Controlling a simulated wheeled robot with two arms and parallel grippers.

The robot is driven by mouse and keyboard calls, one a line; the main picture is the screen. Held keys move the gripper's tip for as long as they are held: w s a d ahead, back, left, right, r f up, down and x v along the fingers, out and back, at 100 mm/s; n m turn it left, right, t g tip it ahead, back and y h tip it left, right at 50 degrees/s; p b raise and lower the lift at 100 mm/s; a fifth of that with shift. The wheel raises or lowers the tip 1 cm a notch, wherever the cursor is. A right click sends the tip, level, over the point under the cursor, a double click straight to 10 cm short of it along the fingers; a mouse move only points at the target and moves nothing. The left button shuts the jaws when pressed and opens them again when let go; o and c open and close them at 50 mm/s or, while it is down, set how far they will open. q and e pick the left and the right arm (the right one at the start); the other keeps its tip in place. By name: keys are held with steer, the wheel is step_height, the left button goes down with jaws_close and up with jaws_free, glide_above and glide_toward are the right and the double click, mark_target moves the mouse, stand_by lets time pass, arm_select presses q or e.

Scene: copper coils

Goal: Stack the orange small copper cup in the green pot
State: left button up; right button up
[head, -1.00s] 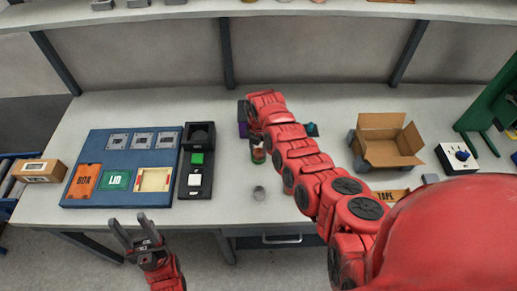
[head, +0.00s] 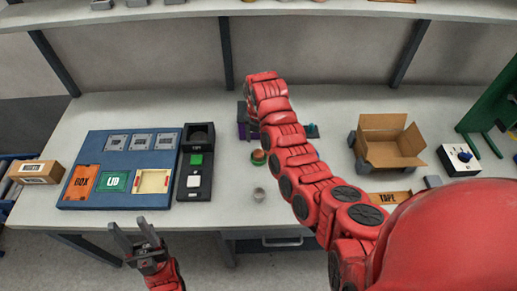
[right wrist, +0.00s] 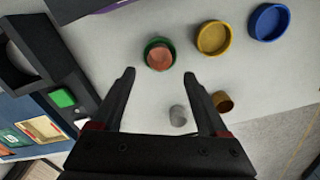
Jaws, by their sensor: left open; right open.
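The green pot (head: 252,161) stands on the table left of my right arm in the head view. It also shows as a green ring in the right wrist view (right wrist: 149,43). The orange small copper cup (head: 259,155) sits inside it; in the right wrist view the cup (right wrist: 159,57) lies within the green rim. My right gripper (right wrist: 160,75) is open and empty above the table, apart from the cup, with the pot beyond its fingertips. In the head view its fingers are largely hidden by the arm. My left gripper (head: 128,223) is open and empty in front of the table's front edge.
The right wrist view shows a yellow pot (right wrist: 213,38), a blue pot (right wrist: 269,22), a grey cup (right wrist: 178,115) and a brown-gold cup (right wrist: 222,101). A blue tray (head: 118,146) and a black button panel (head: 195,165) lie left; an open cardboard box (head: 388,150) stands right.

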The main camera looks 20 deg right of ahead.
step_height(320, 180, up, 6)
steer(key=shift+f+p, duration=0.1)
steer(key=shift+p, duration=0.4)
steer(key=shift+s+f, duration=0.1)
